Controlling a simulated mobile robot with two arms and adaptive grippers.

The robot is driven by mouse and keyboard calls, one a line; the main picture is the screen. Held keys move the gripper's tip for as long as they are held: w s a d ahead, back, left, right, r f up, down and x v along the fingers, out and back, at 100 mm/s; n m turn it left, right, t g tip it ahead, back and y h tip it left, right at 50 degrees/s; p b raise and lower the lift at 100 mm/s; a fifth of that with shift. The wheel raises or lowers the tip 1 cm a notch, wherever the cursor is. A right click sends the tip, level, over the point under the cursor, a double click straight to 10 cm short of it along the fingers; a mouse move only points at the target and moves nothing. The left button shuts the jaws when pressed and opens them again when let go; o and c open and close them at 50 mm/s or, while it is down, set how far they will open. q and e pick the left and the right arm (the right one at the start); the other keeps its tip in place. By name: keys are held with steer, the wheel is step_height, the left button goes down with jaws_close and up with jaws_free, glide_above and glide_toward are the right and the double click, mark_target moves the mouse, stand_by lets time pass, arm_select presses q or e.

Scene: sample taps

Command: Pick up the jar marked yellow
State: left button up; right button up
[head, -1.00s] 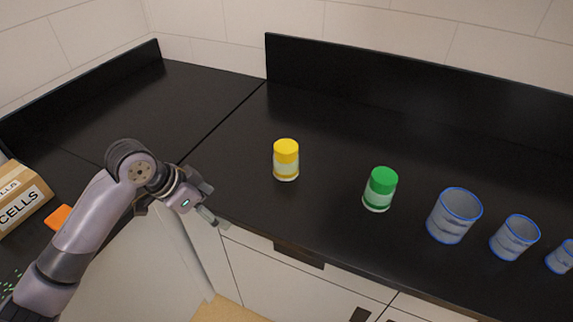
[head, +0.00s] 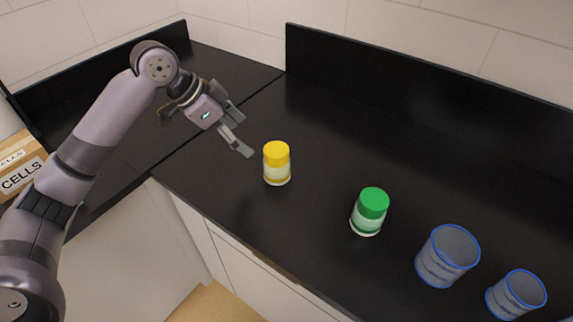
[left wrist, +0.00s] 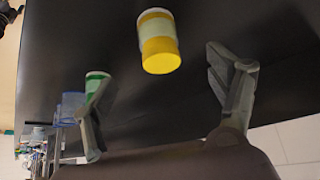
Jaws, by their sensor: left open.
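The yellow-lidded jar (head: 277,164) stands upright on the black counter, in the middle of the head view. My left gripper (head: 240,143) is open and empty, just to the left of the jar and a little above the counter. In the left wrist view its two fingers (left wrist: 160,105) are spread wide, with the jar beyond the gap and not touched. My right gripper is not in view.
A green-lidded jar (head: 369,211) stands to the right of the yellow one. Blue-rimmed clear beakers (head: 447,256) stand further right. A cardboard box marked CELLS (head: 22,172) is at the far left. The counter behind the jars is clear.

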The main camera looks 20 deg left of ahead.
mark_target(264, 155)
arm_select(q)
steer(key=p+x, duration=0.1)
steer(key=x, duration=0.8)
steer(key=shift+d+f, duration=0.1)
steer(key=shift+f, duration=0.25)
steer(key=shift+w+d+f+p, duration=0.15)
steer(key=shift+f+p, duration=0.2)
steer(key=p+x, duration=0.1)
steer(key=x, duration=0.3)
steer(key=shift+d+f, duration=0.1)
steer(key=shift+d, duration=0.15)
steer(key=shift+w+f, duration=0.1)
steer(key=shift+f, duration=0.05)
steer(key=shift+c, duration=1.8)
steer(key=c, duration=0.8)
steer(key=shift+c, duration=1)
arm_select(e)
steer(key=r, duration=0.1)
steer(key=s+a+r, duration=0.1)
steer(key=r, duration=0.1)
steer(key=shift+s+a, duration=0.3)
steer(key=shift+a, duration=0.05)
